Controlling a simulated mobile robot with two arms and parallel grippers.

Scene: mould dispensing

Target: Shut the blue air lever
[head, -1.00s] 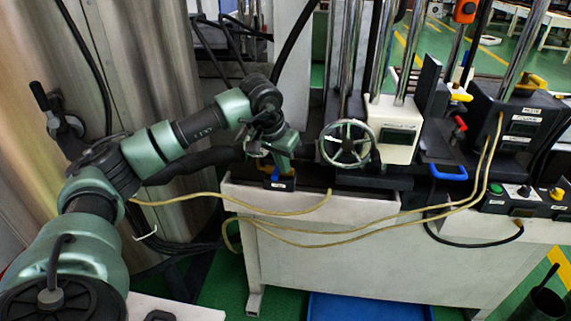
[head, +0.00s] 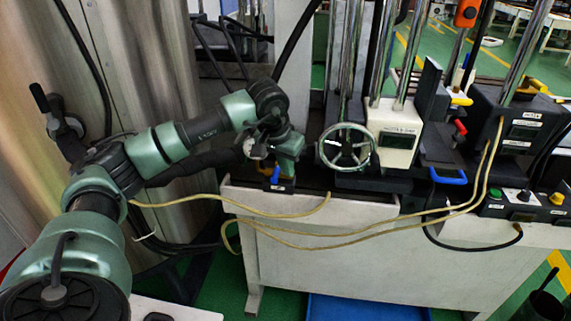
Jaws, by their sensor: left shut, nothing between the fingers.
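The blue air lever (head: 276,175) shows as a small blue piece on a black block with a white label (head: 280,187), at the left end of the machine bench. It stands roughly upright. My left gripper (head: 270,168) is shut and empty, close to the lever. I cannot tell whether its fingertips touch the lever. My gripper and wrist hide part of the block and the brass-coloured fitting behind. My right gripper is not in view.
A handwheel (head: 346,147) stands just right of my left gripper, beside a white box (head: 394,132). A blue handle (head: 448,177) and a control box (head: 522,203) are further right. A yellow hose (head: 300,213) hangs along the bench front (head: 330,250).

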